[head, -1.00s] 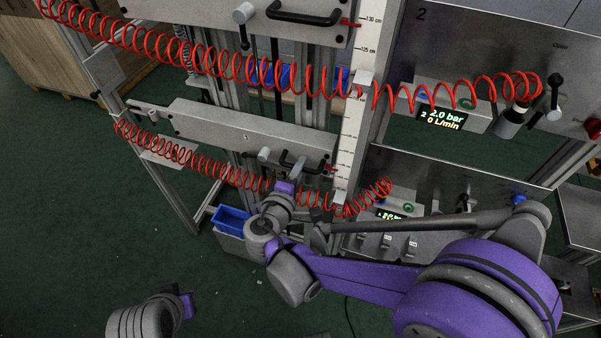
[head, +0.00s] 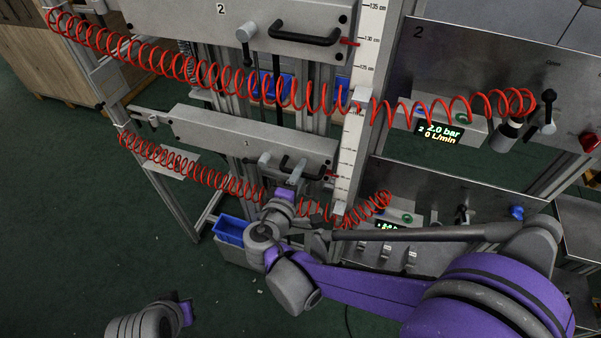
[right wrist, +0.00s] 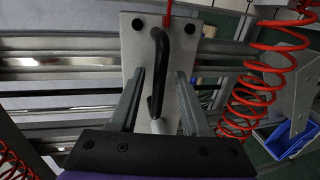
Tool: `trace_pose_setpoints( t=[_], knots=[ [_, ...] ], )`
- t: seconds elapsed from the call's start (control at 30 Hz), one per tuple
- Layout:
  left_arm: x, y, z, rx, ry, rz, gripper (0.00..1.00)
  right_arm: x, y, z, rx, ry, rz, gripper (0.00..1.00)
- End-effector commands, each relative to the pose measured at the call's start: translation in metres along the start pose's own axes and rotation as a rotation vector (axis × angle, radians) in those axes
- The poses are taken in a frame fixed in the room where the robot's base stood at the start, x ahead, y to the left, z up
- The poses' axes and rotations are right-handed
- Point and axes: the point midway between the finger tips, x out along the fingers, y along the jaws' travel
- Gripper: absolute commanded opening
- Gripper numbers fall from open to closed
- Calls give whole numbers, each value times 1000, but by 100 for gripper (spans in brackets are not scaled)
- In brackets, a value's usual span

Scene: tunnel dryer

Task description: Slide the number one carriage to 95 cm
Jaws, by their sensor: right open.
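The number one carriage (head: 225,137) is the lower grey plate in the head view, with a black bar handle (head: 308,168) and a small grey-tipped lever (head: 264,160) near its right end. Its red pointer (head: 332,177) is beside the white vertical scale (head: 347,160); the reading is too small to tell. My right gripper (head: 287,194) is just below the handle in the head view. In the right wrist view, its open fingers (right wrist: 161,76) stand on either side of the black handle (right wrist: 158,60), apart from it. My left gripper (head: 186,311) is low at the left; its fingers are not visible.
The number two carriage (head: 200,30) sits above, with its own handle and lever. Red coiled hoses (head: 205,75) run across in front of both carriages. Panels with displays (head: 438,133) stand at the right. A blue bin (head: 230,228) lies below; the green floor at left is clear.

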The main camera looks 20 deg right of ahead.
Motion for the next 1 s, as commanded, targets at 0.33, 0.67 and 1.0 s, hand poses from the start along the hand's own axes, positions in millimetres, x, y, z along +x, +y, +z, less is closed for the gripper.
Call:
trace_pose_setpoints(
  t=[0.33,0.67,1.0],
  knots=[
    [1,0,1,0,0,0,0,-57,0,-1,0,7,0,47],
    [1,0,1,0,-1,0,0,-103,0,0,0,2,0,47],
    [1,0,1,0,-1,0,0,-107,0,0,0,0,0,47]
  ],
)
